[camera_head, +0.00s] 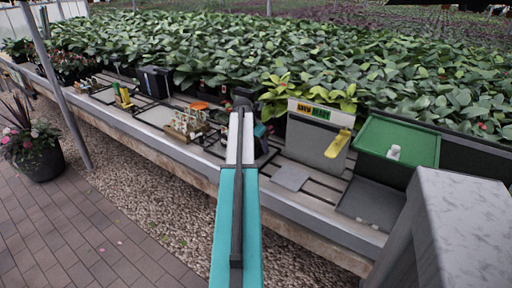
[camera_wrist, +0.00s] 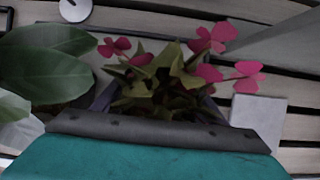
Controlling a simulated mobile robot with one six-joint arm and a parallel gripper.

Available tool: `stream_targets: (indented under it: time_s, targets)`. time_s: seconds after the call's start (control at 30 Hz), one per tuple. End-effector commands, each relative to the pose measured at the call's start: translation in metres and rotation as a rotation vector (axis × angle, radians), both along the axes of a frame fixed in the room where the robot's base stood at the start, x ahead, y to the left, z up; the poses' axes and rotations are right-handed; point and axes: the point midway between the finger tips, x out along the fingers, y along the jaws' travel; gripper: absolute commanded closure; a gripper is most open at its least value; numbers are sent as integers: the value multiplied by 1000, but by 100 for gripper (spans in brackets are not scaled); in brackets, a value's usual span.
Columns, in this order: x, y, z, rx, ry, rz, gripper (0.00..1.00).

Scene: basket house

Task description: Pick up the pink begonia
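The pink begonia (camera_wrist: 165,85) fills the middle of the wrist view. It has several pink flowers over yellow-green leaves, and dark edges, pot or fingers, show at its sides. My gripper (camera_wrist: 160,125) shows as a teal body with a dark front edge at the bottom of that view, right against the near side of the plant. Its fingers cannot be made out clearly, so I cannot tell whether they are open or shut on the pot. In the head view my arm reaches to the bench, with the gripper (camera_head: 262,131) at its far end; the begonia is hidden there.
The slatted bench (camera_head: 300,200) holds a grey panel with a yellow tool (camera_head: 338,143), a green tray (camera_head: 398,140), and a wooden rack of small bottles (camera_head: 187,125). Dense green plants stand behind. In the wrist view, large leaves (camera_wrist: 45,65) crowd the left and a grey square (camera_wrist: 258,118) lies right.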

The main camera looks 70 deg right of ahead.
Motion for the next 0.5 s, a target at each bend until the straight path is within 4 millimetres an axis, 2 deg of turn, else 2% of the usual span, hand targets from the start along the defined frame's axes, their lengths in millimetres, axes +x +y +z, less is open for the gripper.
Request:
stream_targets:
  time_s: [0.03,0.1,0.5]
  targets:
    - [0,0,0,0,0,0,52]
    - [-1,0,0,0,1,0,64]
    - [-1,0,4,-1,0,-1,64]
